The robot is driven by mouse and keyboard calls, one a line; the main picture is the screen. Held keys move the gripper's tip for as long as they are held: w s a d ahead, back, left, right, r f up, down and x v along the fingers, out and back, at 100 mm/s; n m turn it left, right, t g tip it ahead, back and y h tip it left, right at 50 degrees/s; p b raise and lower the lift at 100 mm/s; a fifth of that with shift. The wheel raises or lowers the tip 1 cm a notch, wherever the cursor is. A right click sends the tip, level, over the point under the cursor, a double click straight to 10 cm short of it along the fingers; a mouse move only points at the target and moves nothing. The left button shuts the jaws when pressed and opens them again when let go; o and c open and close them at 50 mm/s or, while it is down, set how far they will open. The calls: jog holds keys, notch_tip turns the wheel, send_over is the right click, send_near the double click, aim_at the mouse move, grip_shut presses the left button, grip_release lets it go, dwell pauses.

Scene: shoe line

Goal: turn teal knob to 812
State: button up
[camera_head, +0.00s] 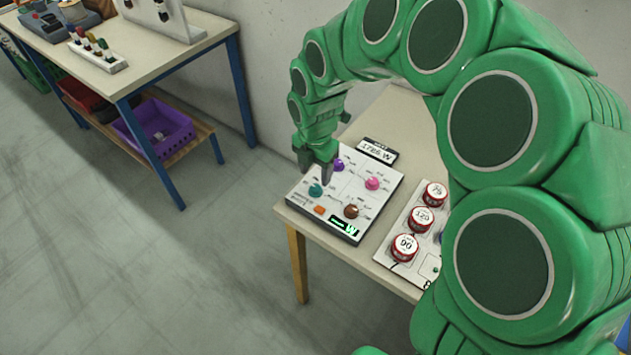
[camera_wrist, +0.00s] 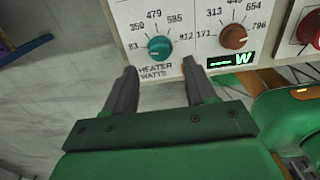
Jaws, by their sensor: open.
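The teal knob (camera_wrist: 160,47) sits on a white control panel (camera_wrist: 130,15), above the label "HEATER WATTS". Numbers ring it, among them 350, 479, 585 at the top and what looks like 812 at its right. I cannot tell where its pointer stands. The knob also shows in the head view (camera_head: 315,190), at the panel's left. My gripper (camera_wrist: 159,70) is open and empty. In the wrist view its fingertips are below the knob, one to each side, apart from it. In the head view my gripper (camera_head: 317,178) is over the panel's left part, close to the knob.
The panel also bears a purple knob (camera_head: 338,165), a pink knob (camera_head: 372,183), a brown knob (camera_head: 351,211), an orange button (camera_head: 319,210) and a green-lit display (camera_wrist: 232,60). A sign (camera_head: 377,151) stands behind. Red round pieces (camera_head: 405,247) are at the right.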

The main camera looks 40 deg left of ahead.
aim_at(316, 187)
notch_tip(316, 187, down, 5)
dwell(0.3)
grip_shut()
